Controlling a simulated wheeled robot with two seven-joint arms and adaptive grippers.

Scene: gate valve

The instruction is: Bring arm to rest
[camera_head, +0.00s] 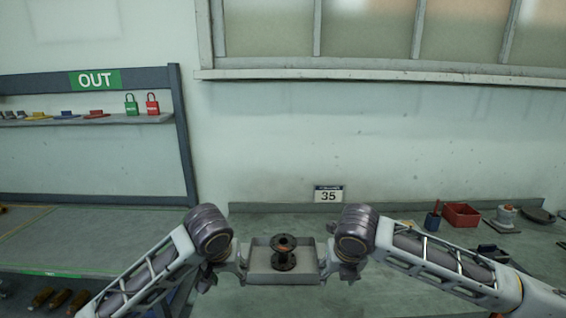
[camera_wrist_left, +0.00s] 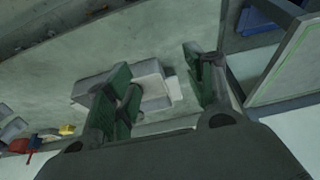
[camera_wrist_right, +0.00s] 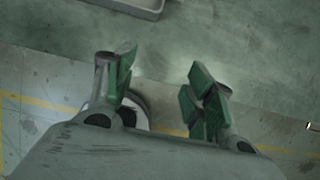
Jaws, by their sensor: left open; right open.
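My left gripper (camera_head: 206,279) hangs at the left of a grey tray (camera_head: 285,276) in the head view. Its green-padded fingers are apart with nothing gripped between them in the left wrist view (camera_wrist_left: 166,88). My right gripper (camera_head: 349,270) hangs at the tray's right side. Its fingers are also apart and empty over the bench surface in the right wrist view (camera_wrist_right: 160,88).
A plate marked 35 (camera_head: 328,194) is behind the tray. A red bin (camera_head: 461,215) and several small parts sit at the right. At the left, a rack marked OUT (camera_head: 95,80) holds a green padlock (camera_head: 131,105) and a red padlock (camera_head: 152,105). The bench between is mostly clear.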

